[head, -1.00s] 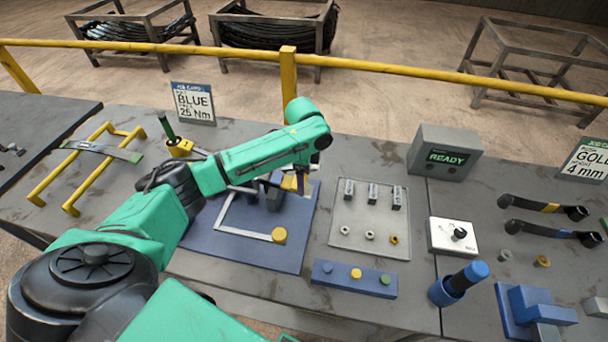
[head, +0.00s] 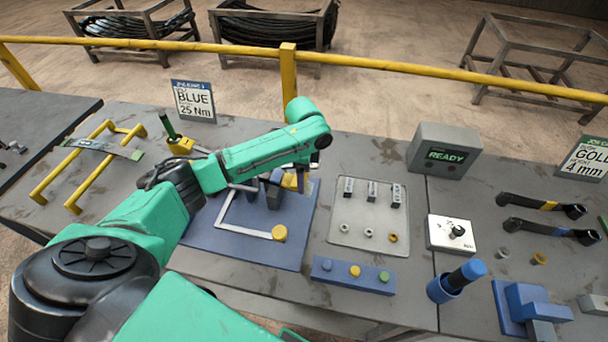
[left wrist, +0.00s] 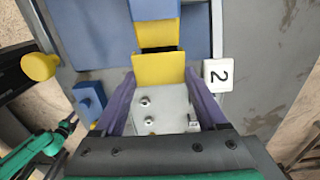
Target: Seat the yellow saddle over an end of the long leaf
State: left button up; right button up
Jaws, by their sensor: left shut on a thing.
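My left gripper (head: 299,176) is over the blue fixture plate in the middle of the bench. In the left wrist view its two purple fingers (left wrist: 160,88) are shut on a yellow piece (left wrist: 158,70), which looks like the saddle. A second yellow face (left wrist: 155,36) shows just beyond it, against a blue block (left wrist: 155,9); I cannot tell whether the two touch. In the head view the yellow piece (head: 291,182) is partly hidden by the gripper. A long grey leaf (head: 103,149) with a green end lies across yellow rails at the left. My right gripper is out of view.
The blue plate (head: 236,254) carries a pale angled bar with a yellow knob (head: 279,233). A tray (head: 345,237) with small parts, a button strip (head: 340,283) and a READY box (head: 460,140) stand to the right. A yellow rail (head: 380,76) runs behind the bench.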

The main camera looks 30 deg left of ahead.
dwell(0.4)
pick_arm(q)
jog(key=shift+p, duration=0.4)
dwell(0.4)
jog(key=shift+f+b, duration=0.3)
jog(key=shift+f, duration=0.6)
jog(key=o, duration=1.4)
